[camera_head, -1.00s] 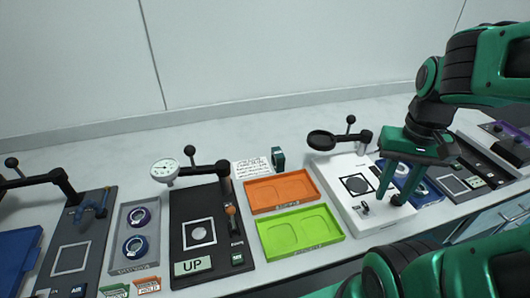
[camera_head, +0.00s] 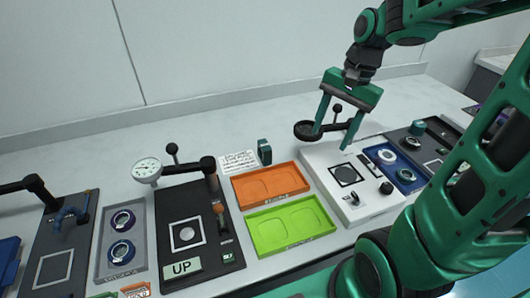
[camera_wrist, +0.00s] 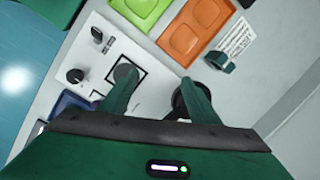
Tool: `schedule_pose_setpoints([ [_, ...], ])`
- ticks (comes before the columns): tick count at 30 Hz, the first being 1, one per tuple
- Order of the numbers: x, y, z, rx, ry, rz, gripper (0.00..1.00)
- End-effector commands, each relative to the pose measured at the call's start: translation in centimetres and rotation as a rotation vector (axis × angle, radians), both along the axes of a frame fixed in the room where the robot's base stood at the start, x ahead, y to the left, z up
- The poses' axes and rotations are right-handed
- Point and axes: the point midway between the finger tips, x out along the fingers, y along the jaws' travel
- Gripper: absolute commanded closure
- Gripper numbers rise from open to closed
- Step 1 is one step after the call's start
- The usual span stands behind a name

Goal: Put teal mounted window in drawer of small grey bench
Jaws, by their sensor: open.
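A small teal upright mount (camera_head: 264,152), which looks like the teal mounted window, stands on the table beside a printed card. In the wrist view the teal mount (camera_wrist: 220,62) is beyond the fingertips, near the card. My gripper (camera_head: 333,138) is open and empty above the white device and the round black magnifier, to the right of the mount. It also shows in the wrist view (camera_wrist: 157,82), fingers apart. A grey bench (camera_head: 503,72) with a pale top shows in part at the far right; whether it is the small grey bench is unclear, and no drawer shows.
The orange tray (camera_head: 270,184) and lime tray (camera_head: 290,224) lie in front of the mount. The white device (camera_head: 350,208) and magnifier (camera_head: 306,131) stand to the right. A black device with a dial gauge (camera_head: 148,168) is left. The table behind the mount is clear.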

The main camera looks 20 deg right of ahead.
Motion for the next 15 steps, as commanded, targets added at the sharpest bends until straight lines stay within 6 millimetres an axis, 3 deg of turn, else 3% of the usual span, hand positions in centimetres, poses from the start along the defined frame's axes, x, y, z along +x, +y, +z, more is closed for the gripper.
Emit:
schedule_pose_setpoints([
  [1, 2.2, 0.9, -0.3, 0.026, 0.015, -0.053, 0.44],
  [6, 8.4, 4.1, -1.3, 0.12, 0.074, -0.256, 0.44],
  [10, 11.7, 6.5, -2.1, 0.176, 0.128, -0.379, 0.44],
  [15, 14.0, 8.4, -3.0, 0.217, 0.185, -0.481, 0.44],
])
